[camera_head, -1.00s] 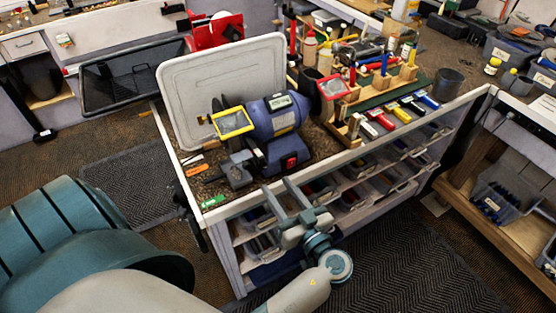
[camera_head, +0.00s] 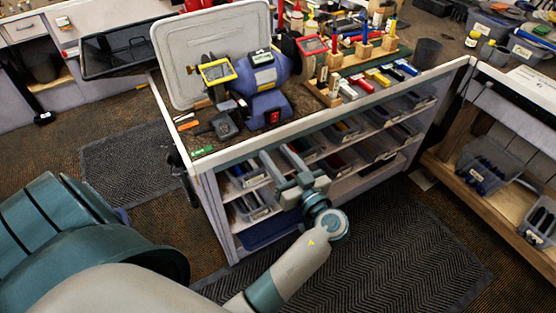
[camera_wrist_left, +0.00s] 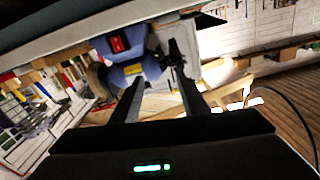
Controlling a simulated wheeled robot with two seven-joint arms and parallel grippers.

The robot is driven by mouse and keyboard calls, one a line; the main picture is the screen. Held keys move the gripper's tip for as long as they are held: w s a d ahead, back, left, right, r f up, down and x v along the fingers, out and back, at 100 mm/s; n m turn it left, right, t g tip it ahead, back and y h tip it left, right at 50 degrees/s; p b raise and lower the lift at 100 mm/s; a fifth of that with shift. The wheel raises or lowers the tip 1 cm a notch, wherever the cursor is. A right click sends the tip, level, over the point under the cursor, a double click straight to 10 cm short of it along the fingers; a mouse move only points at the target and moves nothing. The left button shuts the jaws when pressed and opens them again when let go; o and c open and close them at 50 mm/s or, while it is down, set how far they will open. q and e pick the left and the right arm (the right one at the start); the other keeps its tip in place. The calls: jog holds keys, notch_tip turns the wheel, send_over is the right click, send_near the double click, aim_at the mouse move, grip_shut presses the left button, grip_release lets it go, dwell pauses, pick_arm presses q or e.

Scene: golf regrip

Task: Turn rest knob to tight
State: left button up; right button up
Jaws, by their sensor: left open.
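The blue bench grinder (camera_head: 264,76) stands on the bench top, with a yellow-framed shield (camera_head: 217,73) on its left side. Its dark grey tool rest (camera_head: 225,125) sits low at the front left; I cannot clearly single out the rest knob. My left gripper (camera_head: 277,156) is open and empty, in front of the bench edge and apart from the grinder. In the left wrist view, the gripper (camera_wrist_left: 157,72) has its fingers apart, with the grinder's blue base and red switch (camera_wrist_left: 117,44) beyond them. A dark part near one finger is unclear. My right gripper is out of view.
The bench's pale front edge (camera_head: 330,117) lies between my left gripper and the grinder. A grey lid (camera_head: 180,62) stands behind the grinder. A green rack (camera_head: 373,62) with bottles and tools is to the right. Bins fill the shelves below.

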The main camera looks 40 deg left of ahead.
pick_arm(q)
notch_tip(320, 180, down, 18)
jog(key=w+d+r+m+t+h+b, duration=0.1)
jog(key=w+d+m+t+h+b, duration=0.1)
jog(key=w+d+m+h, duration=0.3)
jog(key=s+d+f+m+g+h+b, duration=0.15)
jog(key=s+f+m, duration=0.25)
jog(key=f, duration=0.8)
jog(key=s+f+m+g+h, duration=0.1)
jog(key=s+f+m+h, duration=0.3)
jog(key=f, duration=0.8)
jog(key=s+d+f+m+g+h+b, duration=0.1)
jog(key=s+d+f+g+h+b, duration=0.2)
jog(key=s+f, duration=1.6)
jog(key=s+a+f+g+h, duration=0.1)
jog(key=s+f, duration=0.4)
jog(key=s, duration=0.6)
jog(key=s+a+f+g+h+b, duration=0.1)
jog(key=s+f+g+h, duration=0.1)
jog(key=s+f, duration=0.4)
jog(key=s, duration=0.5)
jog(key=shift+s, duration=0.4)
jog(key=shift+f, duration=0.1)
jog(key=shift+c, duration=1.2)
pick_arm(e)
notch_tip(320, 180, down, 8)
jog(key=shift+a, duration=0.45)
